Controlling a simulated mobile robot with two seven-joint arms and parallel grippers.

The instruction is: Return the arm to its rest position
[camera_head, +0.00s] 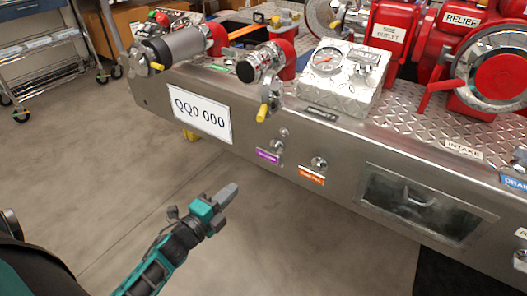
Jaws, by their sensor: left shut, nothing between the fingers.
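My left gripper (227,194) is teal and dark grey. Its arm comes in from the lower left. The fingers are shut with nothing between them. They point up and to the right, in front of the steel bumper's front face (242,150) and apart from it as far as I can see. My right gripper is not in view.
The pump's bumper runs from upper left to lower right, with a plate reading QQ0 000 (200,113), capped outlets, a gauge box (345,75) and red fittings (390,35) above. A recessed compartment (420,205) is at right. Open floor (95,160) lies left. A wire cart (40,50) stands behind.

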